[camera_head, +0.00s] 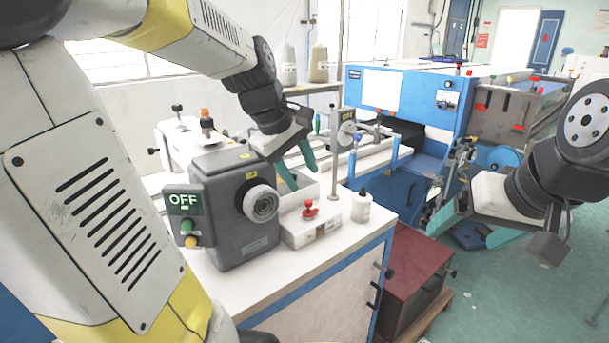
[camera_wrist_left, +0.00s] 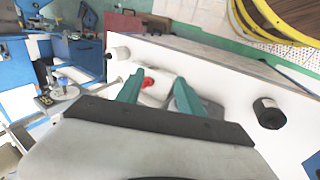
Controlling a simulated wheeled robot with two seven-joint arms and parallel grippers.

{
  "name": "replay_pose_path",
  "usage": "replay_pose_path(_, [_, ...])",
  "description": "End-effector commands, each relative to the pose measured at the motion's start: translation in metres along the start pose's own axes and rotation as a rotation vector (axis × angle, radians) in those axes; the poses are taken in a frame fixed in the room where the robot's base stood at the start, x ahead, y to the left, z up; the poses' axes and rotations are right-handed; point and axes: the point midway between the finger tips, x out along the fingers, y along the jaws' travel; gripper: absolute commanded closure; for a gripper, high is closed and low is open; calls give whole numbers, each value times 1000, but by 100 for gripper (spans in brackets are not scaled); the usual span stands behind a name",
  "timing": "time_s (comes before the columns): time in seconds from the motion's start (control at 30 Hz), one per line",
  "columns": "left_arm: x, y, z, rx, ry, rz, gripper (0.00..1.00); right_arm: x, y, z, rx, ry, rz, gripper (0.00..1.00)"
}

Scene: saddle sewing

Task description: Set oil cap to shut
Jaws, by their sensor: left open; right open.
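No part is clearly marked as an oil cap. A small white bottle (camera_head: 361,206) with a dark pointed cap (camera_head: 362,191) stands upright near the bench's right edge; I cannot tell if the cap is shut. An orange-topped fitting (camera_head: 206,122) sits on the machine behind the grey motor box. My left gripper (camera_head: 297,172) is open and empty above the bench, left of the bottle; its teal fingers also show in the left wrist view (camera_wrist_left: 158,92). My right gripper (camera_head: 473,233) is open and empty, away from the bench at the right.
The grey motor box (camera_head: 232,215) with a round knob and an OFF panel (camera_head: 184,201) stands at the bench's front left. A thin upright pole (camera_head: 337,120) rises behind. A red cabinet (camera_head: 412,270) stands right of the bench.

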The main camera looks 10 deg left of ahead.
Motion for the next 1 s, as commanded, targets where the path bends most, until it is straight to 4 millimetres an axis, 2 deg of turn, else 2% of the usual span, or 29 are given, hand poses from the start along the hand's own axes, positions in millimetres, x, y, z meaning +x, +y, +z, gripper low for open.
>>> replay_pose_path(0.2, [-9,-10,14,132,16,9,56,0,0,0,0,0,0,18])
replay_pose_path(0.67, [-13,-13,20,183,23,13,56,0,0,0,0,0,0,18])
replay_pose_path(0.77, [-21,-23,34,310,43,21,56,0,0,0,0,0,0,18])
replay_pose_path(1.0, [-38,-67,79,802,127,27,56,0,0,0,0,0,0,18])
